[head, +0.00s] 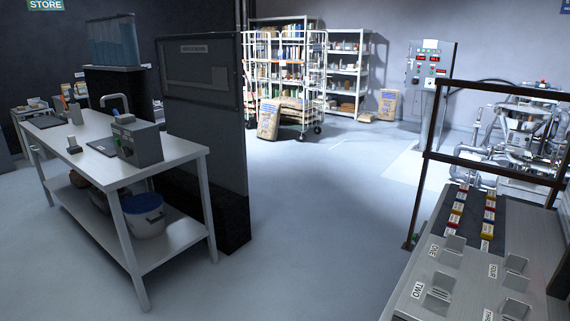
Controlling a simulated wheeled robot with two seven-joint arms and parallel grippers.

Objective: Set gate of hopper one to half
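Neither of my grippers is in view. No hopper or gate that I can name for sure shows in the head view. A grey bench (462,272) at the lower right carries small metal holders with labels. The label that seems to read ONE (433,250) is beside the far left holder (455,243). The labels TWO (417,291) and FOUR (493,270) are beside other holders. A machine with silvery pipes and vessels (515,130) stands behind this bench; whether it includes hopper one or a gate is too small to tell.
A dark frame (425,185) rises over the right bench, which bears rows of coloured blocks (457,207). A control cabinet (428,85) and stocked shelves (347,72) stand at the back. A metal table (180,165) and dark partition (205,110) are at left. The middle floor (315,230) is clear.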

